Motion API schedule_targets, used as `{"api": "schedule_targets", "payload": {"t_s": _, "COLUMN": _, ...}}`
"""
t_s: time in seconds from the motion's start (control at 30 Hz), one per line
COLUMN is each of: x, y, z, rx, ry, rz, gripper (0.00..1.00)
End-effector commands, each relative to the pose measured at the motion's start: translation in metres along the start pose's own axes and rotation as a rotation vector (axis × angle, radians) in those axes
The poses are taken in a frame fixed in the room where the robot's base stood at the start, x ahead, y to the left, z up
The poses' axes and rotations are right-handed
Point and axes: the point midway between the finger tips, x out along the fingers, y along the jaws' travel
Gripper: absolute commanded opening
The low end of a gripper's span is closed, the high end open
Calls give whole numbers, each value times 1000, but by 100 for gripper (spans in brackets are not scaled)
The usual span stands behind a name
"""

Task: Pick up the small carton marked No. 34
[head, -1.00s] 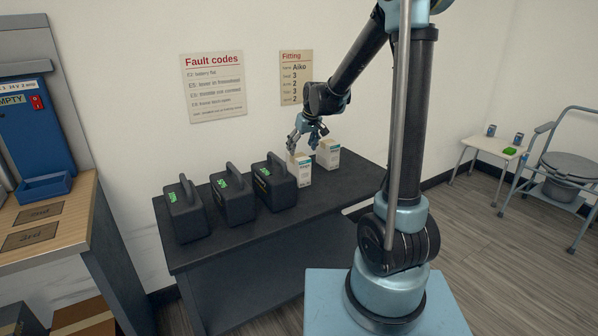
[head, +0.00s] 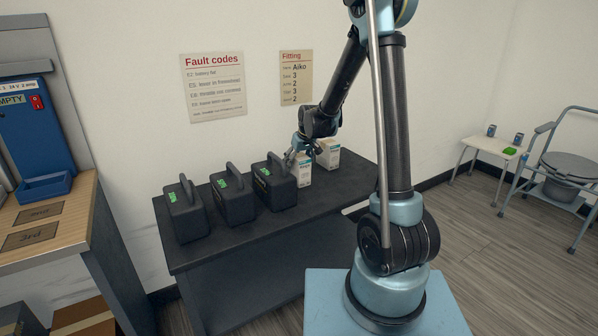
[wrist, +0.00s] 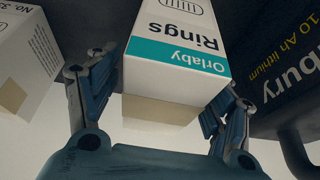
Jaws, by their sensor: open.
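Two small white cartons stand at the right end of the dark bench. The left carton (head: 305,178), beside a black case, is partly hidden by my gripper (head: 302,157). In the wrist view this carton (wrist: 178,48) has a teal band reading "Orlaby" and the word "Rings", upside down. Its number does not show. My open gripper (wrist: 165,85) has one finger on each side of its near end, with visible gaps. The right carton (head: 328,156) also shows at the left of the wrist view (wrist: 28,62). Its mark begins "No. 3"; the rest is cut off or unclear.
Three black handled cases stand left of the cartons; the nearest case (head: 274,188) is close to my gripper, at the right in the wrist view (wrist: 292,75). The bench (head: 255,236) is clear in front. A wall stands behind.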

Motion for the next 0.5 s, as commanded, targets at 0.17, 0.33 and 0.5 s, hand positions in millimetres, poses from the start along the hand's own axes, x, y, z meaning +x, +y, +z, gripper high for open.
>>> {"api": "schedule_targets", "payload": {"t_s": 0.17, "x": 21, "y": 0, "z": 1, "rx": 0, "ry": 0, "rz": 0, "gripper": 73}}
{"api": "schedule_targets", "payload": {"t_s": 0.33, "x": 32, "y": 0, "z": 1, "rx": 0, "ry": 0, "rz": 0, "gripper": 73}}
{"api": "schedule_targets", "payload": {"t_s": 0.5, "x": 34, "y": 0, "z": 1, "rx": 0, "ry": 0, "rz": 0, "gripper": 73}}
